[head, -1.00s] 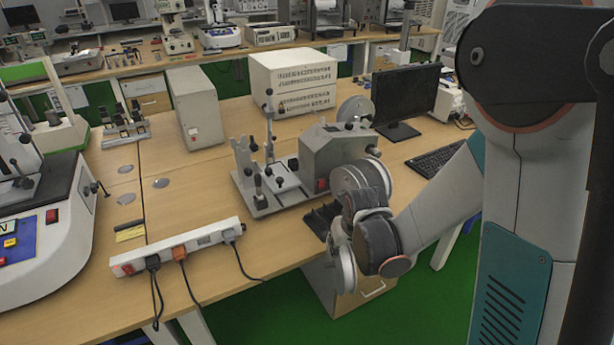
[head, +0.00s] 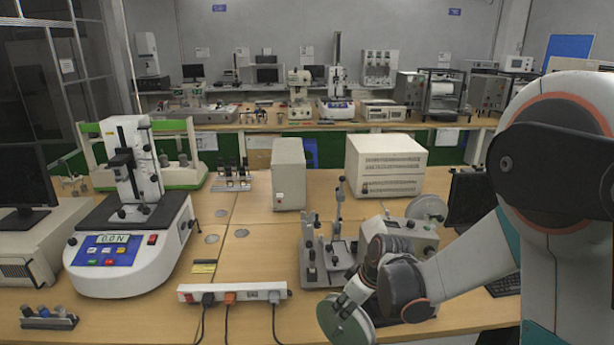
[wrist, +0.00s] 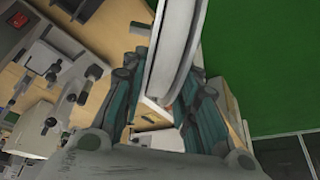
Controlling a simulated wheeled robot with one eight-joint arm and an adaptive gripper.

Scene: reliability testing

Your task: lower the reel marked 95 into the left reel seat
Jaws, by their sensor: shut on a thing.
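My gripper (head: 348,306) is shut on a pale grey-green reel (head: 338,324) at the front edge of the table, low in the head view. In the wrist view the held reel (wrist: 178,48) stands edge-on between the teal-padded fingers of my gripper (wrist: 168,98). No number can be read on it. A grey bench machine (head: 412,232) stands behind my wrist, with another round reel (head: 428,208) at its back right. My arm hides much of this machine, and I cannot make out the left reel seat.
A metal fixture (head: 322,254) with upright posts stands left of the machine. A power strip (head: 232,292) with cords lies near the front edge. A force tester (head: 130,240) is at left. Bare wood (head: 262,245) lies between.

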